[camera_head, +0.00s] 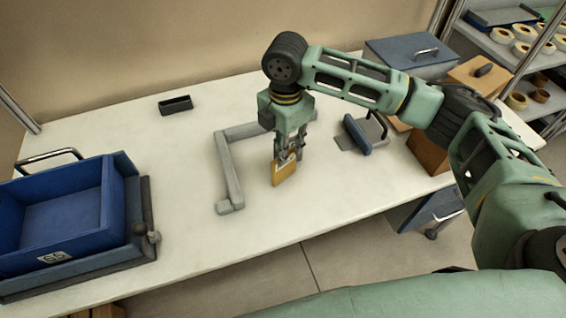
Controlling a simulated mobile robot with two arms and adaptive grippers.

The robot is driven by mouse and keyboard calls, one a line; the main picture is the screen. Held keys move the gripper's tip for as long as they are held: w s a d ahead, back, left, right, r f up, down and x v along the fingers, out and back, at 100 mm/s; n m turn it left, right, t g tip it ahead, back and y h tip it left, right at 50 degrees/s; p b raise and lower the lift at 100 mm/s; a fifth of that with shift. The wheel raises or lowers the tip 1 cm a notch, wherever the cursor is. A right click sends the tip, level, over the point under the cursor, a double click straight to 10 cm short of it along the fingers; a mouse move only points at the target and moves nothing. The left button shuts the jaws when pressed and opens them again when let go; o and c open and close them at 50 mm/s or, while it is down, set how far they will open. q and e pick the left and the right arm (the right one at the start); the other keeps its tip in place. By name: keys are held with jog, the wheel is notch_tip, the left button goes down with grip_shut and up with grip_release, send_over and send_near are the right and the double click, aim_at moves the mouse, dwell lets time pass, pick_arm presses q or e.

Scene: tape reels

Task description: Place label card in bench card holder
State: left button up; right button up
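The label card (284,173) is a small tan-orange piece just above or on the white bench, near its middle. My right gripper (290,154) points down and is shut on the card's upper edge; whether the card touches the bench I cannot tell. A small dark slotted block (176,105), which looks like the bench card holder, stands at the back left of the bench, apart from the card. My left gripper is not in view.
A grey angled bracket (229,170) lies just left of the card. A blue bin (60,215) sits at the left. A blue-handled tool (357,134) and boxes (481,75) are at the right. The bench (165,160) is clear between bin and bracket.

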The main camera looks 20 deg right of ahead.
jog(key=p, duration=0.2)
send_over(284, 179)
jog(key=f, duration=0.2)
jog(key=w+f, duration=0.1)
jog(key=f, duration=0.1)
jog(key=shift+d+f, duration=0.1)
jog(key=shift+f, duration=0.6)
jog(key=shift+s, duration=0.1)
jog(key=shift+r, duration=0.1)
jog(key=shift+c, duration=0.3)
grip_shut()
